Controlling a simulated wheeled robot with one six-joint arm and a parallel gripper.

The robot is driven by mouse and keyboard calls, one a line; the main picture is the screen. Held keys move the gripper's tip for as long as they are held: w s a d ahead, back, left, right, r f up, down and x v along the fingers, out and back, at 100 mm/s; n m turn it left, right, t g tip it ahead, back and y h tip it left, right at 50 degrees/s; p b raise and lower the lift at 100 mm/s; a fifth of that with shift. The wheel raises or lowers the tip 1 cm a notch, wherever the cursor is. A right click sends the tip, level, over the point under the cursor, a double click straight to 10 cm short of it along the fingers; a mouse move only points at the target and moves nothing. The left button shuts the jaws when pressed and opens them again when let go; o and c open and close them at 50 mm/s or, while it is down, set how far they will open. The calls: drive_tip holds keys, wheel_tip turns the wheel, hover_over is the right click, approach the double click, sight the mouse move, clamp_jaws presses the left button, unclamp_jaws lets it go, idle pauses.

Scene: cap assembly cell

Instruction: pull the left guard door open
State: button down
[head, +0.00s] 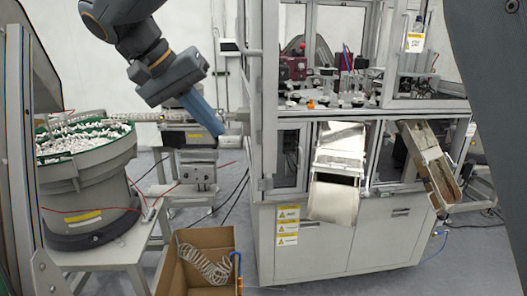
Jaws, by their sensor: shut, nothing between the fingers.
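My gripper (219,131) reaches down from the upper left on my dark arm. Its blue-grey fingers are shut and hold nothing. Their tips are in front of the left side of the grey machine cell, close to a small pale block (229,142); I cannot tell whether they touch it. The left guard door is hard to separate from the machine's left front frame (263,90), which shows as a narrow upright strip. I cannot tell how far this door stands open. The machine's interior shows to the right of that strip.
A round feeder bowl (85,185) with white parts stands on a table at left. An open cardboard box (205,240) with a coiled hose is on the floor. Metal chutes (338,170) (430,165) jut from the machine's front. Cables lie behind the box.

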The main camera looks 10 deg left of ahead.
drive_tip(key=w+d+f+p, duration=0.4)
drive_tip(key=d+f, duration=0.1)
drive_tip(key=d, duration=0.3)
drive_tip(key=shift+w+f+m, duration=0.15)
drive_tip(key=shift+f+m, duration=0.05)
drive_tip(key=shift+m, duration=0.2)
idle(0.4)
